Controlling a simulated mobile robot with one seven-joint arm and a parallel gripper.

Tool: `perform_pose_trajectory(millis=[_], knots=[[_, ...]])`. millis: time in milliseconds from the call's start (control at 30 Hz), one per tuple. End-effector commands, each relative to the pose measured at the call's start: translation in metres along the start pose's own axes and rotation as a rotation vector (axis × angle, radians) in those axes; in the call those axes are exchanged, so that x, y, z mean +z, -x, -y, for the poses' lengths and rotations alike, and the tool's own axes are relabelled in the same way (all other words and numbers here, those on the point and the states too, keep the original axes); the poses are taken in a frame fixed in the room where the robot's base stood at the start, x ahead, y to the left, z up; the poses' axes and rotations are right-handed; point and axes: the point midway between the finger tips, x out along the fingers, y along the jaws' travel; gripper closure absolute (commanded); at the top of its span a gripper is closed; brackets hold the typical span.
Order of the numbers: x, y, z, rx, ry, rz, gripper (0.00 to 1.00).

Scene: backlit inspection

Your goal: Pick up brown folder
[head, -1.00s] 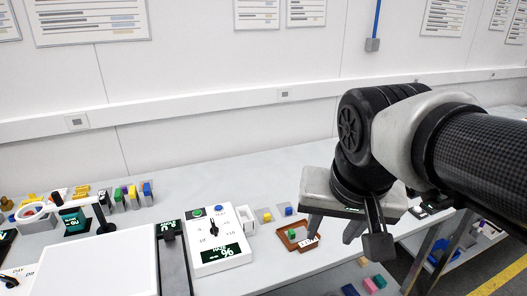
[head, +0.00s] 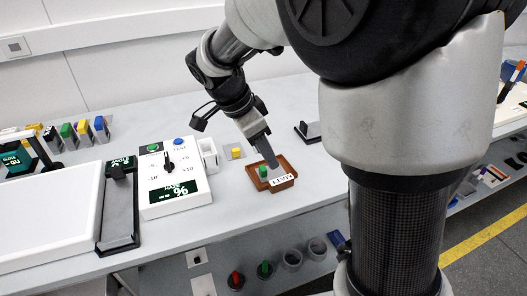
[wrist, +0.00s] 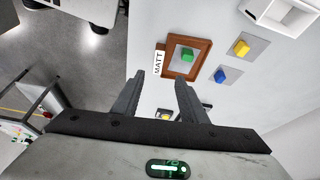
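I see nothing that is clearly a brown folder. A brown shallow tray (head: 284,187) with a white label reading MATT sits on the white bench, and it also shows in the wrist view (wrist: 207,47). A green block (head: 263,172) is inside it, also in the wrist view (wrist: 187,55). My gripper (head: 271,163) appears over the tray in the head view. In the wrist view my gripper (wrist: 159,78) is open, with nothing between its fingers, and the tray lies beyond the fingertips. I cannot tell the exact height above the bench.
A yellow block (wrist: 242,48) and a blue block (wrist: 221,76) sit on grey plates beside the tray. A white open box (head: 208,154) and a white control panel (head: 172,180) stand to the left. A lower shelf (head: 225,262) holds several round items.

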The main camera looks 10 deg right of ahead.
Motion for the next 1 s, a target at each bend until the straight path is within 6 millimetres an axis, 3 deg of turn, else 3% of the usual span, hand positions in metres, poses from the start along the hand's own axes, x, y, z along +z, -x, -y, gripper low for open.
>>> perform_pose_trajectory(millis=[33, 200, 467, 700, 1000], knots=[[0.001, -0.014, -0.001, 0.005, -0.001, 0.000, 0.61], [0.000, -0.043, -0.001, 0.003, 0.000, 0.001, 0.61], [0.000, -0.062, -0.002, 0.002, 0.000, 0.001, 0.61], [0.000, -0.098, -0.005, 0.002, -0.001, 0.001, 0.61], [0.000, -0.107, -0.004, 0.000, 0.000, 0.002, 0.61]])
